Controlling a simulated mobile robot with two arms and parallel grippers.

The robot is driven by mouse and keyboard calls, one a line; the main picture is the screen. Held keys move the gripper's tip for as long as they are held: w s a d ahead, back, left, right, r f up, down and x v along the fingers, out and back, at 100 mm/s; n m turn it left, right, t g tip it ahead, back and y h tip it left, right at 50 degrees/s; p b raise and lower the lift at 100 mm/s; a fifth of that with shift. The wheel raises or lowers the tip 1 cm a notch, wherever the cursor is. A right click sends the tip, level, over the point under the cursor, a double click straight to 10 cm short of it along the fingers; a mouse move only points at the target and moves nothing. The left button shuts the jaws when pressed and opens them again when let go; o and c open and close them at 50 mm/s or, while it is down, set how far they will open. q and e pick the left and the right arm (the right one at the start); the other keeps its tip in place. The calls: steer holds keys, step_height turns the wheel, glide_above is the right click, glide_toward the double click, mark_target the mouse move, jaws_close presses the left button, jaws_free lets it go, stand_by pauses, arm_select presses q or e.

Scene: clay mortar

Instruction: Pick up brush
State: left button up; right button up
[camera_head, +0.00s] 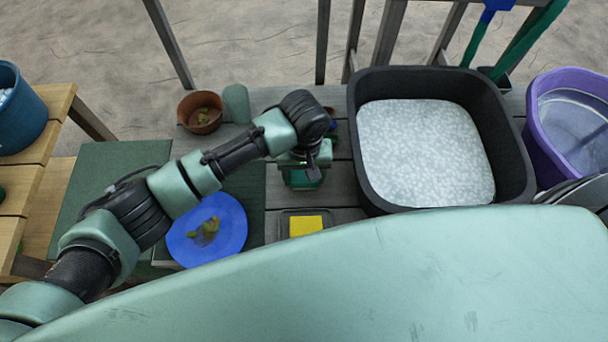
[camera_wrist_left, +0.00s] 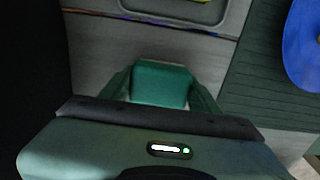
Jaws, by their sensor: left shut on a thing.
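The green block-shaped thing between my left gripper's fingers looks like the brush; its green top (camera_wrist_left: 162,83) shows in the left wrist view, and a bit of its green (camera_head: 304,179) shows under the wrist in the head view. My left gripper (camera_head: 303,172) points down over the grey table and is shut on it. Its two fingers stand on either side of the green block in the left wrist view. The brush's lower part is hidden, and I cannot tell whether it touches the table. My right gripper is not in view.
A black tub (camera_head: 520,165) of pale, bubbly liquid stands right of the gripper. A yellow sponge (camera_head: 306,225) lies on a small tray in front. A blue plate (camera_head: 236,215) with scraps is left. A terracotta pot (camera_head: 187,107) and grey-green cup (camera_head: 236,103) stand behind.

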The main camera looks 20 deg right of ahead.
arm_select(q)
step_height(320, 180, up, 20)
steer(key=p, duration=0.1)
steer(key=shift+f, duration=0.2)
